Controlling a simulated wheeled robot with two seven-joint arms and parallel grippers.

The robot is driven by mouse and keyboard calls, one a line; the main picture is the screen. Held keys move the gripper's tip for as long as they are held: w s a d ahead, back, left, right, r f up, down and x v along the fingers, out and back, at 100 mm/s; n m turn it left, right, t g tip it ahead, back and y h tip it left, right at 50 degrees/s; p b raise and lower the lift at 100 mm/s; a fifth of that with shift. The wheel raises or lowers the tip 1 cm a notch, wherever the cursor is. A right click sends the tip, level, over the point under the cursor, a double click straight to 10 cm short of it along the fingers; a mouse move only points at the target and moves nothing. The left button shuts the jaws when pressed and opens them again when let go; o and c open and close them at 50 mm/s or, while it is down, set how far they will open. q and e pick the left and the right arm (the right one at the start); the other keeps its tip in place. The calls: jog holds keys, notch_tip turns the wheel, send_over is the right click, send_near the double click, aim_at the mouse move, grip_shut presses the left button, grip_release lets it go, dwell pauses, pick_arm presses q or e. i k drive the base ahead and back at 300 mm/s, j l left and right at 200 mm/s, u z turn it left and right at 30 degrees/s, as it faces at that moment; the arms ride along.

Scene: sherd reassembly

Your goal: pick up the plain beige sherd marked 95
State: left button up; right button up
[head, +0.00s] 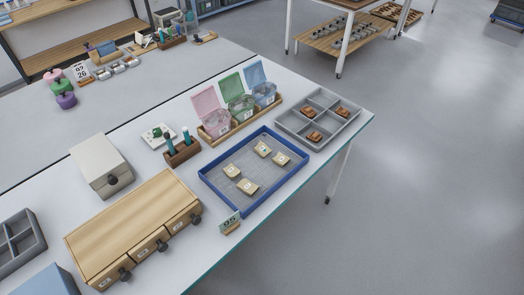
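Several plain beige sherds lie apart on the mesh floor of a blue-rimmed tray (212,187). One sherd (262,149) is at the back, one (281,158) at the right, one (232,171) at the left and one (248,187) at the front. Each seems to bear a small pale label, but the numbers are too small to read, so I cannot tell which is 95. A small green card (229,222) on a wooden stand in front of the tray seems to read 95. Neither of my grippers is in view.
A grey divided tray (287,126) holding reddish-brown pieces stands behind right. Lidded pink, green and blue boxes (238,103) stand behind the blue tray. A wooden drawer unit (130,225) and a pale box (100,163) stand left. The table's front edge is close.

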aim_at(261, 148)
jog(key=l+u, duration=0.1)
jog(key=l, duration=0.6)
jog(key=l+u, duration=0.15)
jog(key=l, duration=0.6)
jog(key=k+l+u, duration=0.1)
jog(key=l, duration=0.6)
